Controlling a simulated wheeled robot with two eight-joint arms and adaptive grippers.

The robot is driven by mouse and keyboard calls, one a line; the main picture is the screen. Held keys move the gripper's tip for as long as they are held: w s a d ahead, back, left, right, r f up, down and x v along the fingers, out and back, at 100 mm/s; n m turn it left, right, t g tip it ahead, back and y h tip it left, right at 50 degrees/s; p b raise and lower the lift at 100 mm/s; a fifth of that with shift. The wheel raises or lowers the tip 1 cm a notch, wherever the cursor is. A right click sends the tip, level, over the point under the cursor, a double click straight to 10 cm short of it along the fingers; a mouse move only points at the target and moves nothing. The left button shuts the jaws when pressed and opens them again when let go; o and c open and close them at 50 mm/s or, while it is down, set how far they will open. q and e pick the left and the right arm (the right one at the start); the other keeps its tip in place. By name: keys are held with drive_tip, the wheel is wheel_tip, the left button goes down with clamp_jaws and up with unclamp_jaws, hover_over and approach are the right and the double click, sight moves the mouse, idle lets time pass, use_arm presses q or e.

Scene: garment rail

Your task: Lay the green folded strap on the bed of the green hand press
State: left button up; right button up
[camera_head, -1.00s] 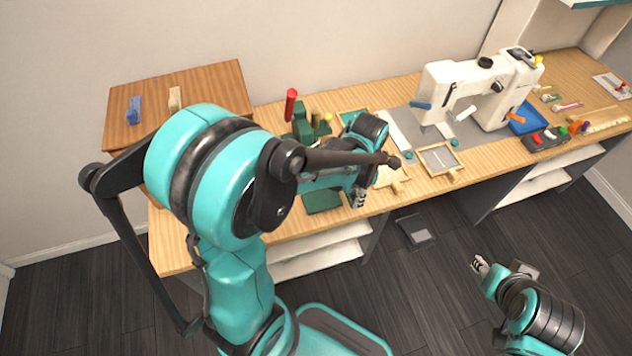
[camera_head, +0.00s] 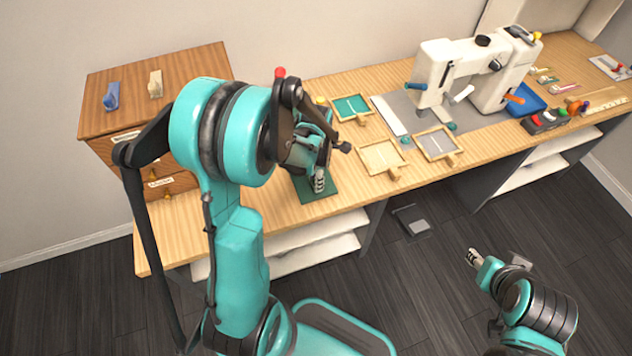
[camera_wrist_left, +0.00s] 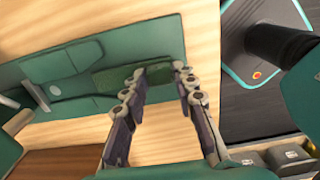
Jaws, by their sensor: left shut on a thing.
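The green hand press is mostly behind my left arm in the head view; its green base plate (camera_head: 326,193) and red knob (camera_head: 280,72) show. In the left wrist view its green base (camera_wrist_left: 60,68) lies along the bench. My left gripper (camera_head: 319,181) is over the front of the base. In the left wrist view the gripper (camera_wrist_left: 159,72) is shut on the green folded strap (camera_wrist_left: 122,76), a darker textured piece over the base. I cannot tell whether the strap touches the plate. My right gripper (camera_head: 474,258) is over the floor, apart from the bench; its jaws are too small to judge.
Right of the press are a green-bottomed tray (camera_head: 352,106), a pale tray (camera_head: 382,157) and a grey tray (camera_head: 437,143). A white sewing machine (camera_head: 455,72) stands further right by a blue tray (camera_head: 525,106). A wooden drawer cabinet (camera_head: 190,75) is at left.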

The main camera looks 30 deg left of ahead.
use_arm(q)
drive_tip(key=shift+f, duration=0.2)
drive_tip(key=o, duration=1.1)
drive_tip(key=shift+c, duration=0.2)
drive_tip(key=shift+r, duration=0.2)
wheel_tip(320, 180, up, 11)
drive_tip(key=p, duration=0.5)
drive_tip(key=s+d+r+m+t, duration=0.3)
drive_tip(key=s+d+r+m, duration=0.1)
drive_tip(key=m, duration=1)
drive_tip(key=s+d+r+m+t, duration=0.4)
drive_tip(key=s+d+r+m, duration=0.1)
drive_tip(key=m, duration=0.8)
drive_tip(key=shift+s+d+r+m, duration=0.25)
drive_tip(key=shift+s+r+m, duration=0.15)
drive_tip(key=shift+s+r, duration=0.15)
